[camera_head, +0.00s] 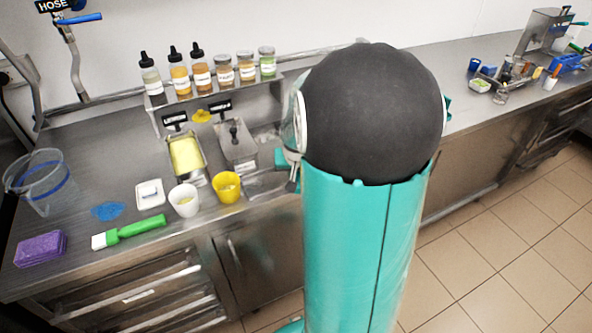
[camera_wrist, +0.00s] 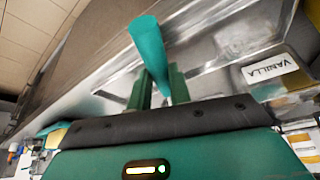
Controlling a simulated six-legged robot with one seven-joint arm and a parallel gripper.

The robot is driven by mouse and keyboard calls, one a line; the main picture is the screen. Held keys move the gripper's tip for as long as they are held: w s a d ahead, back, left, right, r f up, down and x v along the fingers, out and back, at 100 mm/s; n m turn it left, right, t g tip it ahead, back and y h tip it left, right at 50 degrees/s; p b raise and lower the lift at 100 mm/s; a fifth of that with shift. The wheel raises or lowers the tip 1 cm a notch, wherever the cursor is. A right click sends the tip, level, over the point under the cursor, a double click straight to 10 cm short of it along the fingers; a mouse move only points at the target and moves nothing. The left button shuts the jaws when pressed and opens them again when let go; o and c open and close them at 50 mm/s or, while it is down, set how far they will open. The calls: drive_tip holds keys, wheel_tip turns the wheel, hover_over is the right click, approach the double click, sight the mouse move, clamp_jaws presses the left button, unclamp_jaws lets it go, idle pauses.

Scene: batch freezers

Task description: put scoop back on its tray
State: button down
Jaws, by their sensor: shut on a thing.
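In the wrist view my gripper (camera_wrist: 158,88) is shut on a teal, rounded handle, which looks like the scoop (camera_wrist: 148,45). The handle sticks out beyond the fingers, over bare metal. The scoop's bowl cannot be made out. A shallow shiny metal tray (camera_wrist: 225,42) lies beyond the fingers, near the label reading VANILLA. In the head view a metal tray (camera_head: 262,184) shows partly beside my arm, right of the yellow cup. My arm hides most of the gripper and the scoop there. Whether the scoop touches the tray cannot be told.
A yellow-filled pan (camera_head: 186,155) and a steel pan (camera_head: 238,148) stand left of my arm. White (camera_head: 184,201) and yellow (camera_head: 227,187) cups stand near the counter's front edge. Several bottles and jars line the raised shelf (camera_head: 222,91). The counter right of my arm has free room.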

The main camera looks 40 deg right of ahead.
drive_tip(key=shift+f, duration=0.1)
drive_tip(key=shift+f, duration=0.15)
drive_tip(key=c, duration=1.3)
unclamp_jaws()
drive_tip(key=shift+s+r, duration=0.1)
drive_tip(key=shift+r, duration=0.5)
drive_tip(key=v, duration=1.1)
drive_tip(key=s+a+r+n+y, duration=0.1)
drive_tip(key=s+a+n, duration=0.1)
drive_tip(key=a, duration=0.6)
drive_tip(key=s+a+r+n+t+y, duration=0.1)
drive_tip(key=s+a+r+n, duration=0.1)
drive_tip(key=a, duration=0.7)
drive_tip(key=s+a+r+n+y, duration=0.1)
drive_tip(key=s+a+r+n, duration=0.1)
drive_tip(key=s+a, duration=0.4)
drive_tip(key=shift+a+r+n+t, duration=0.1)
drive_tip(key=shift+a+n+t, duration=0.3)
drive_tip(key=shift+a+n, duration=0.7)
